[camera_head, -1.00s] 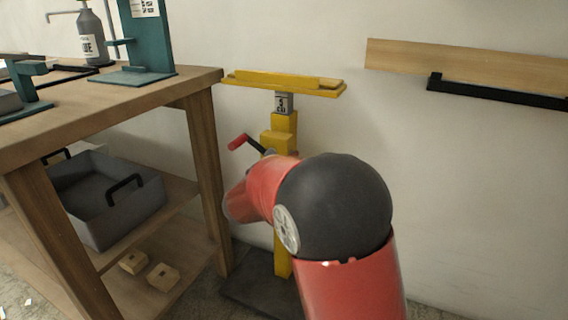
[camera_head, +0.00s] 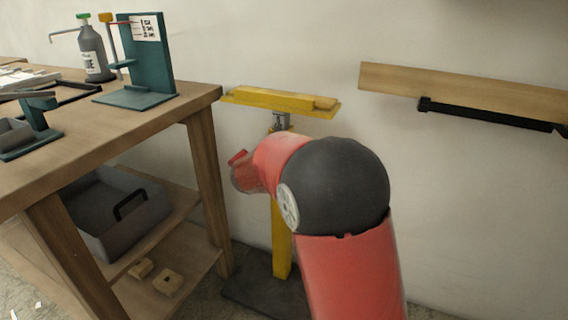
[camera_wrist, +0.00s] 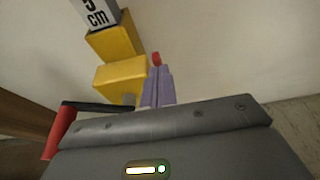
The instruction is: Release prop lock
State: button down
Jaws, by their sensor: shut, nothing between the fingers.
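The yellow prop (camera_head: 282,243) stands upright by the wall, with a yellow crossbar (camera_head: 279,101) on top. The wrist view shows its yellow post (camera_wrist: 115,42), side block (camera_wrist: 121,77) and "5 cm" label (camera_wrist: 97,14). A dark lever with a red handle (camera_wrist: 62,131) sticks out left of the block. The red handle also shows in the head view (camera_head: 237,157). My gripper (camera_wrist: 158,72) is shut and empty, its purple fingers just right of the block; contact cannot be told. A small red piece (camera_wrist: 156,58) shows just beyond the fingertips. My arm hides the gripper in the head view.
A wooden workbench (camera_head: 120,118) stands close on the left, with a grey bin (camera_head: 120,215) on its lower shelf. A teal stand (camera_head: 148,65) and a bottle (camera_head: 93,52) are on top. A wooden rail (camera_head: 460,92) is on the right wall.

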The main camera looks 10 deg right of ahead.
jog(key=shift+r+p, duration=0.6)
jog(key=shift+r, duration=0.15)
